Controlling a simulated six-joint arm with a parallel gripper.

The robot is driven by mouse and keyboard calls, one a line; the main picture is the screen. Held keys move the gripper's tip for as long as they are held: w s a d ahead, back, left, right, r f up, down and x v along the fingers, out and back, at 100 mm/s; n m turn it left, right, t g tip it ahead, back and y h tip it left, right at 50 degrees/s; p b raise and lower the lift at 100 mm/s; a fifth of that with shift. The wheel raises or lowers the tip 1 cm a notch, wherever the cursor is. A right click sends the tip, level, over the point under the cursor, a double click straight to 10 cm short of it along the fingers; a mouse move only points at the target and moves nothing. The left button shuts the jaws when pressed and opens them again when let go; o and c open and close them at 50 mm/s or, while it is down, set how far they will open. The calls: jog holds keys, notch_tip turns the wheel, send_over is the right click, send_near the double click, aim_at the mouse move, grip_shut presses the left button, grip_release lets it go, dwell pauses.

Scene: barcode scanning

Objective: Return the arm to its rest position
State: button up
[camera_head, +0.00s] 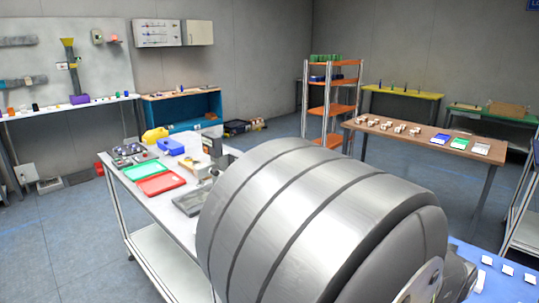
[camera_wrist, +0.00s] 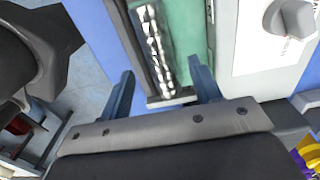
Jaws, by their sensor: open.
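My gripper (camera_wrist: 163,90) shows in the wrist view with its two blue-grey fingers apart. It is open, and I see nothing gripped. Beyond the fingertips lies a dark-edged holder (camera_wrist: 155,45) with a row of shiny metallic pieces. It lines up between the fingers in the picture, but I cannot tell how far away it is. A large banded metal part of my arm (camera_head: 315,220) fills the lower middle of the head view. My gripper is not visible in the head view.
In the head view, a white workbench (camera_head: 140,192) carries a green tray (camera_head: 145,171), a red tray (camera_head: 161,184) and a blue bin (camera_head: 170,146). A brown table (camera_head: 425,140) and orange shelves (camera_head: 330,110) stand behind. A blue surface (camera_head: 500,285) with white tags is at lower right.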

notch_tip(320, 180, down, 3)
jog(key=shift+r, duration=0.1)
notch_tip(320, 180, up, 11)
notch_tip(320, 180, down, 11)
jog(key=shift+f, duration=0.25)
notch_tip(320, 180, up, 10)
jog(key=w+a+f, duration=0.1)
jog(key=w+a, duration=0.1)
jog(key=w, duration=0.8)
jog(key=w+a+f, duration=0.1)
jog(key=w+a, duration=0.1)
jog(key=w, duration=0.7)
jog(key=w+a+f, duration=0.4)
jog(key=w, duration=0.1)
jog(key=w+a+f, duration=0.2)
jog(key=shift+w+a, duration=0.35)
jog(key=shift+w, duration=0.05)
jog(key=f, duration=0.3)
jog(key=shift+w+a+f, duration=0.2)
jog(key=shift+w+a, duration=0.15)
jog(key=shift+w, duration=0.05)
jog(key=shift+f, duration=0.6)
